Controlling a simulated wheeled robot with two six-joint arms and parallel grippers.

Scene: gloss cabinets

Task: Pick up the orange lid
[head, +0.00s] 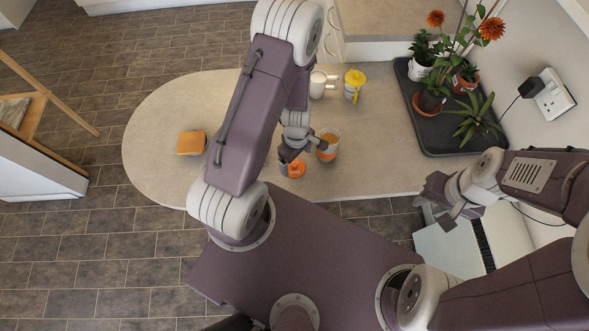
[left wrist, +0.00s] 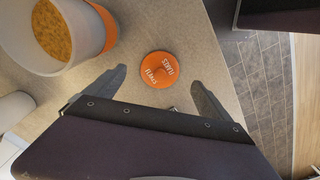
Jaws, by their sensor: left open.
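The orange lid (head: 296,169) is a small round disc with a knob and white lettering, lying flat near the table's front edge. In the left wrist view the lid (left wrist: 161,69) shows ahead of and between the spread fingertips. My left gripper (head: 303,156) is open and empty above the table by the lid; its fingers do not appear to touch it. The open cup with an orange band (head: 329,149) stands right beside it; the left wrist view shows orange-yellow contents in the cup (left wrist: 104,32). My right gripper (head: 438,204) has its fingers apart and empty, off the table's right front.
A white mug (head: 318,84) and a yellow-topped container (head: 354,84) stand farther back. An orange-topped block (head: 191,143) lies at left. A dark tray (head: 436,142) of potted plants fills the back right. The table (head: 150,120) is bare at far left and right of the cup.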

